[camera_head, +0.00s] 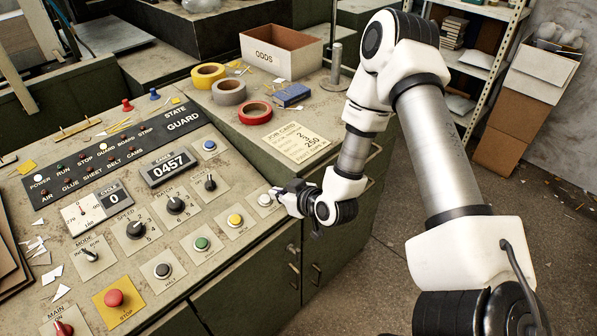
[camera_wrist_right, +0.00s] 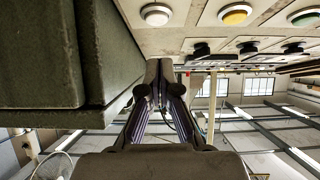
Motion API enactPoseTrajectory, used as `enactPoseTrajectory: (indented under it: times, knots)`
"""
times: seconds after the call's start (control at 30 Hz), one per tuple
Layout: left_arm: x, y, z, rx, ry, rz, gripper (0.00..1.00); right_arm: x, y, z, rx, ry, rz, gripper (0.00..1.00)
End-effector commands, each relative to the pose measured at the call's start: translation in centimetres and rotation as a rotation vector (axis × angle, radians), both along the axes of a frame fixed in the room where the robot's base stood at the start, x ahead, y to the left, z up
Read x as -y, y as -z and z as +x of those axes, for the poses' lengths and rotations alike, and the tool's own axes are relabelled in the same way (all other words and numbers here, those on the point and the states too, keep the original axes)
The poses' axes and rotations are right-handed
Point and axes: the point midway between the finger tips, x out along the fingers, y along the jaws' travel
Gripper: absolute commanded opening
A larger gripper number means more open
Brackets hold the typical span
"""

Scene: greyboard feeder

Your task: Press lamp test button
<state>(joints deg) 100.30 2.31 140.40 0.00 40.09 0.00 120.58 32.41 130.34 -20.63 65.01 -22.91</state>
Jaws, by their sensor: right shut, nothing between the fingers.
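The control panel (camera_head: 150,215) carries several buttons and knobs. A white button (camera_head: 265,199) sits at the right end of its front row; its label is too small to read or covered. It also shows in the wrist view as a white round cap (camera_wrist_right: 155,14). My right gripper (camera_head: 277,194) is shut and empty, just right of this button in the head view. In the wrist view the closed fingertips (camera_wrist_right: 160,68) appear clear of the cap. My left gripper is not in view.
A red stop button (camera_head: 114,298) is at the front. Tape rolls (camera_head: 254,112), a job card (camera_head: 297,143) and an ODDS box (camera_head: 280,52) lie behind.

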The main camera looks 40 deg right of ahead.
Motion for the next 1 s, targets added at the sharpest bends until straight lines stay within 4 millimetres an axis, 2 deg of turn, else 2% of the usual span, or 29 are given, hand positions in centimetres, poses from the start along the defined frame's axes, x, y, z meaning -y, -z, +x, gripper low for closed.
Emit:
enactPoseTrajectory:
  times: [0.2, 0.33, 1.0]
  knots:
    - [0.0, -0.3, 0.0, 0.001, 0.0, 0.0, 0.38, 0.4, -2.6, -4.3, 0.005, 0.003, 0.006, 0.0]
    - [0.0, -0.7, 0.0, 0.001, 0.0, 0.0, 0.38, 0.6, -3.5, -5.7, 0.005, 0.003, 0.002, 0.0]
    - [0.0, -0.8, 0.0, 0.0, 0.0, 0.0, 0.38, 0.5, -3.7, -6.2, 0.006, 0.0, -0.002, 0.0]
